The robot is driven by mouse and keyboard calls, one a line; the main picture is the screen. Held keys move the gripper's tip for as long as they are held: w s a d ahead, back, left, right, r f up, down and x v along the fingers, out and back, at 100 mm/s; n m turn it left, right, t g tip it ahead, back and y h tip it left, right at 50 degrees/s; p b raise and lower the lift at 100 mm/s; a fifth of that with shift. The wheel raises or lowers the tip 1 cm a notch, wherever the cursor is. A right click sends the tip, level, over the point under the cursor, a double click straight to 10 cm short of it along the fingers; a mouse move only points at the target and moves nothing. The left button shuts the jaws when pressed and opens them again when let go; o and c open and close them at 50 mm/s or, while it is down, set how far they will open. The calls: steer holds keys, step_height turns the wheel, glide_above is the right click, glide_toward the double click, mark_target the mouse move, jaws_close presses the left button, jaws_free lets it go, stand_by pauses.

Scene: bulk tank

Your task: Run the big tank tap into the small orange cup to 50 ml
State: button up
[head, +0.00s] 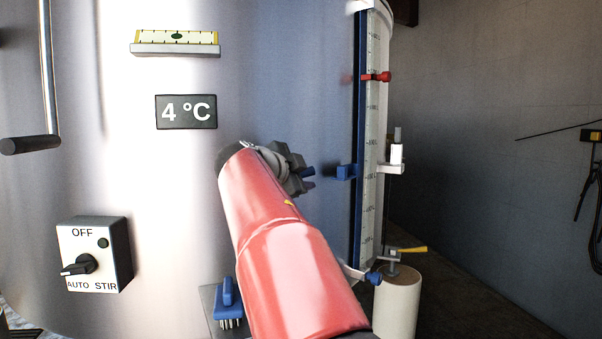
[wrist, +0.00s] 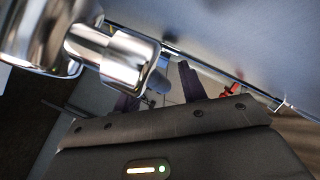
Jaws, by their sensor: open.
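My gripper (head: 303,177) is in front of the tank's (head: 300,60) steel wall, its jaws apart. A small blue piece (head: 308,172) shows by the fingertips; I cannot tell whether it is between or behind them. In the wrist view my gripper's (wrist: 160,88) dark fingers stand apart. A shiny chrome fitting (wrist: 115,62) fills the upper left there, close to the camera and overlapping one finger. It may be part of the big tank tap, but I cannot tell. The small orange cup is not seen in either view.
A blue brush (head: 228,300) and stir switch box (head: 95,253) are lower left.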

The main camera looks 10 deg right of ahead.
mark_target(305, 177)
jaws_close()
steer(key=shift+s+f+m+g+h+b, duration=0.2)
steer(key=shift+s+m+g+h+b, duration=0.15)
steer(key=shift+m+g+h+b, duration=0.25)
steer(key=s+m+g+h, duration=0.1)
steer(key=m+g+h, duration=0.1)
steer(key=g, duration=0.1)
steer(key=shift+s+r+m, duration=0.25)
steer(key=shift+s+m, duration=0.15)
steer(key=shift+s+f+m+g+h, duration=0.1)
steer(key=shift+s+m+g+h, duration=0.2)
steer(key=shift+s+m+g, duration=0.1)
steer(key=shift+w, duration=0.1)
